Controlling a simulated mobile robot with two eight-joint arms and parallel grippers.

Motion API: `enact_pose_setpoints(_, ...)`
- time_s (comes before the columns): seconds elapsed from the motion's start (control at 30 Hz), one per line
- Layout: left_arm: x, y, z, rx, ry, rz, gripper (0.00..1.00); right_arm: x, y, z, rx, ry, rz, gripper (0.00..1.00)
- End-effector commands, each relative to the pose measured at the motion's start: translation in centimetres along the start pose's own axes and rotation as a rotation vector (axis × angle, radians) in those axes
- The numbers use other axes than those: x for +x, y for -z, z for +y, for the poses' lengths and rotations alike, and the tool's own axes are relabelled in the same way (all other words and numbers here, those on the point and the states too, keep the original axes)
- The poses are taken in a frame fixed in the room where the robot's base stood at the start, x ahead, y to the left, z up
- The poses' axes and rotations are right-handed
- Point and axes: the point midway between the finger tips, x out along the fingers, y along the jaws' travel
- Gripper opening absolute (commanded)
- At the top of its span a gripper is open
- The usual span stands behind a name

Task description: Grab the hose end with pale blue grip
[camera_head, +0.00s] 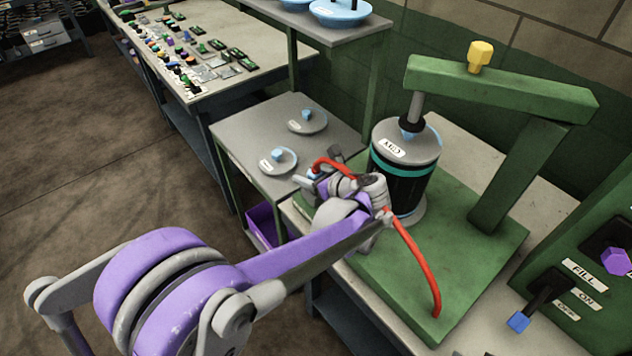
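A red hose (418,262) runs from the green base up behind my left wrist. It shows again as a short red arc (330,163) on the far side of the wrist. A small pale blue piece (312,174), likely the grip at the hose end, shows beside my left gripper (318,184). The gripper is at the left side of the black cylinder, over the edge of the grey side table. My own wrist hides most of the fingers, so I cannot tell whether they are closed on the grip. My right gripper is out of view.
A black cylinder (399,187) with a teal band stands under a green press frame (500,90). A grey side table (240,130) holds two lids with blue knobs. A control panel (590,290) with a blue-tipped lever is at the right. Shelves hold more lids above.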

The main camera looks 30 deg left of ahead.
Motion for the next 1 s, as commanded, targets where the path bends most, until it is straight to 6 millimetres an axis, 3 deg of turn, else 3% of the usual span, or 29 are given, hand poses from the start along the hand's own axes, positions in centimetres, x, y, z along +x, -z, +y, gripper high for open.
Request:
enact_pose_setpoints(0.03, 0.0, 0.0, 0.0, 0.000, 0.000, 0.000, 0.43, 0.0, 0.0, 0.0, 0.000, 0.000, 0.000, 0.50)
enact_pose_setpoints(0.2, 0.0, 0.0, 0.0, 0.000, 0.000, 0.000, 0.13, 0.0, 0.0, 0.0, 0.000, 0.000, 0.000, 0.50)
enact_pose_setpoints(0.3, 0.0, 0.0, 0.0, 0.000, 0.000, 0.000, 0.00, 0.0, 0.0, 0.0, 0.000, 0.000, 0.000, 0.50)
enact_pose_setpoints(0.67, -0.1, -0.2, 0.0, 0.000, 0.000, -0.001, 0.00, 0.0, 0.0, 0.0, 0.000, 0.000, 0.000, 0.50)
enact_pose_setpoints(1.0, -2.1, -3.8, 0.0, 0.000, 0.000, -0.001, 0.00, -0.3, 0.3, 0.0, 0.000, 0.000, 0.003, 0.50)
